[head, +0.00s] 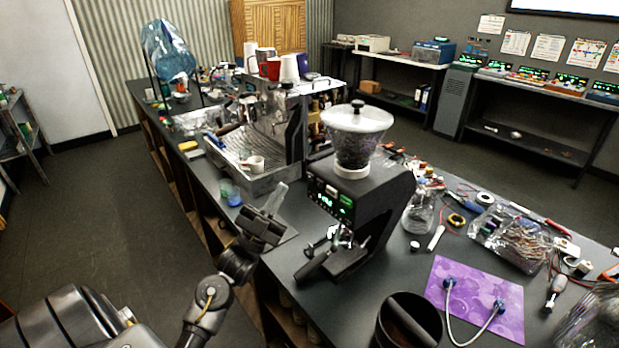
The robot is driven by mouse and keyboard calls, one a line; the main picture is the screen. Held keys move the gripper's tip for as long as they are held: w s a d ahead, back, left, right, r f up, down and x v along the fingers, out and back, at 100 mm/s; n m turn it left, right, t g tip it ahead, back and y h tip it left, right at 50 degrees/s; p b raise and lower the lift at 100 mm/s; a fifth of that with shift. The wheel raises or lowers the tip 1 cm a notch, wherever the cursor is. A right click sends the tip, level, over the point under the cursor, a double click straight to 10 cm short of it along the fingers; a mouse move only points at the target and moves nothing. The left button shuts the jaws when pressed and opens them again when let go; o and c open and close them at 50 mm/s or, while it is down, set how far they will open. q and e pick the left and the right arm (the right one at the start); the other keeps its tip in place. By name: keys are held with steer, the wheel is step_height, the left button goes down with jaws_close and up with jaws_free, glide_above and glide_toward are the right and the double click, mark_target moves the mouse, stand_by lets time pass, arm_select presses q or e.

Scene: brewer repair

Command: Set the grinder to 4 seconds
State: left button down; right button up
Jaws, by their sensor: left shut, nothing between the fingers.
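The grinder (378,193) is a black machine with a clear, lidded hopper (356,135) on top. It stands upright on the dark counter, right of the picture's middle. Its front panel (329,194) faces left and has lit green and white displays, too small to read. A portafilter with a black handle (315,266) is at the grinder's base. My left gripper (280,190) is shut and empty. It is left of the grinder's front panel, with a visible gap between them, and its fingers point up. My right gripper is out of view.
A steel espresso machine (262,145) with cups on top stands behind my left gripper. A dark round bin (408,322) is in front of the grinder. A purple mat (475,297) with a cable, a glass bottle (418,212) and loose tools crowd the counter's right side.

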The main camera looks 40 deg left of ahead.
mark_target(310, 177)
arm_select(q)
steer(key=shift+f, duration=0.1)
stand_by(0.5)
steer(key=d+f+m+g+h+b, duration=0.1)
steer(key=d+f+m+g+h, duration=0.25)
steer(key=m, duration=0.55)
steer(key=s+a+r+m+t+y, duration=0.3)
steer(key=a+m+y, duration=0.1)
steer(key=m+y, duration=0.2)
steer(key=shift+s+a+r, duration=0.2)
steer(key=shift+s+r, duration=0.15)
steer(key=shift+s, duration=0.05)
steer(key=shift+w+t, duration=0.15)
steer(key=shift+t, duration=0.1)
steer(key=w+d+b, duration=0.2)
steer(key=w, duration=0.6)
steer(key=shift+d, duration=0.3)
